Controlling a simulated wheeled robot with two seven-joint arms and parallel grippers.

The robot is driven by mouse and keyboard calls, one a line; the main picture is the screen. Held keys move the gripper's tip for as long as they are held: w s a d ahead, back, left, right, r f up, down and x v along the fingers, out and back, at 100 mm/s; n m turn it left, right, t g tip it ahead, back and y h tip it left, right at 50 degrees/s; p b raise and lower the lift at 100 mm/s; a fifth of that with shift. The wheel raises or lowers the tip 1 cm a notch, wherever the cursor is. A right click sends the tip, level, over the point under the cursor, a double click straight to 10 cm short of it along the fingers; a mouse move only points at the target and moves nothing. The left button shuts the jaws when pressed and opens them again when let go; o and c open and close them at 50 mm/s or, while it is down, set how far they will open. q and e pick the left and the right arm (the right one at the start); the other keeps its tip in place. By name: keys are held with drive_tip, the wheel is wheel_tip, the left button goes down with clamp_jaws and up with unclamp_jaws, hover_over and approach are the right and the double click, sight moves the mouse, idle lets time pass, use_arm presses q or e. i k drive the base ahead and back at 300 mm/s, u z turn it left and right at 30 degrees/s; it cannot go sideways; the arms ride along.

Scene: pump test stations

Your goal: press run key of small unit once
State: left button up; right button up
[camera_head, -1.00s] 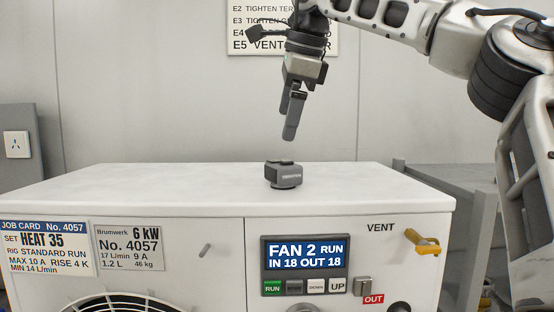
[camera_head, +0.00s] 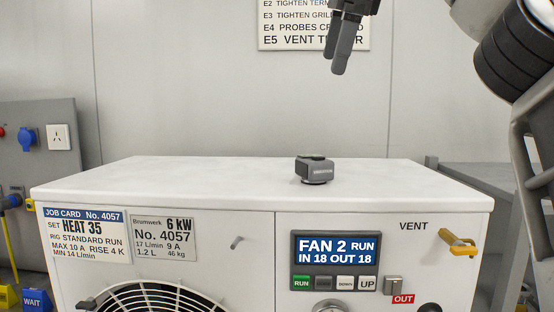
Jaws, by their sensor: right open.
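A white unit (camera_head: 240,181) fills the lower middle of the head view. Its front has a display (camera_head: 336,248) reading "FAN 2 RUN, IN 18 OUT 18". Below the display is a row of keys, with a green RUN key (camera_head: 302,283) at the left, then a dark key, DOWN and UP. My right gripper (camera_head: 341,70) is open and empty, high above and behind the top of the unit, with its fingers pointing down, well apart from the keys. The upper part of the gripper is cut off by the frame. My left gripper is not in view.
A small dark grey device (camera_head: 315,170) sits on the unit's top. A yellow vent lever (camera_head: 459,242) sticks out at the front right. A job card (camera_head: 84,234) and a rating plate (camera_head: 165,239) are on the front left, above a fan grille (camera_head: 150,303). A socket panel (camera_head: 38,145) stands at left.

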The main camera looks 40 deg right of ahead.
sight(300, 282)
drive_tip(key=k, duration=1)
